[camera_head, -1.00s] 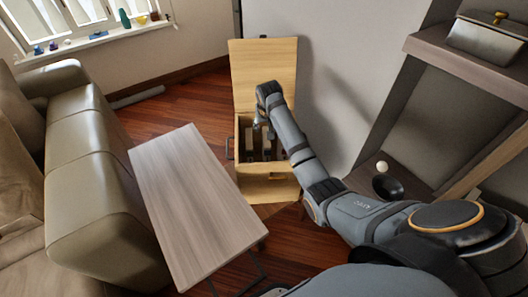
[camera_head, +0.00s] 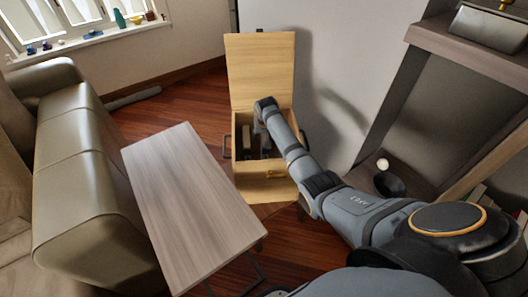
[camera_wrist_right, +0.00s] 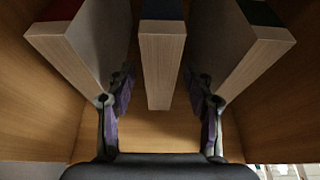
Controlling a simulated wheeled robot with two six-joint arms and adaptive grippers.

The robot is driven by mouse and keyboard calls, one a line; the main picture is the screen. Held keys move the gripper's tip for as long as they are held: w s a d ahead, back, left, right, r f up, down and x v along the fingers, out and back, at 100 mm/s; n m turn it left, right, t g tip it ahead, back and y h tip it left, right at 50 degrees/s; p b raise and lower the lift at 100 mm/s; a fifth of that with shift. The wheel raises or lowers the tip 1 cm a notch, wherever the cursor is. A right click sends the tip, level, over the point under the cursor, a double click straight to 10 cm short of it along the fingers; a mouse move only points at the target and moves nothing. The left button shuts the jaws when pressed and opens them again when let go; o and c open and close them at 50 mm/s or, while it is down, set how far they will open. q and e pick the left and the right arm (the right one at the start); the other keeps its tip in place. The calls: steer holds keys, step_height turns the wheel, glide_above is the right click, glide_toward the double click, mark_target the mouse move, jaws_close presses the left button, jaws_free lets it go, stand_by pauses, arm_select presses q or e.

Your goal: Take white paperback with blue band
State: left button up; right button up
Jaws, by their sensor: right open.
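In the right wrist view, three upright book-like slabs with tan edges stand inside a wooden chest: a left one (camera_wrist_right: 62,38) with a dark red top, a middle one (camera_wrist_right: 161,62), and a right one (camera_wrist_right: 255,45) with a dark green-blue top.
The chest's lid (camera_head: 260,70) stands open against the wall. A low wooden table (camera_head: 190,200) and a sofa (camera_head: 85,180) are to the left. A shelf unit (camera_head: 470,55) with a dark bowl (camera_head: 389,185) is at the right. Floor is free behind the table.

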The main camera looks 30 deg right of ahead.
steer(key=shift+f, duration=0.25)
stand_by(0.4)
jaws_close()
stand_by(0.4)
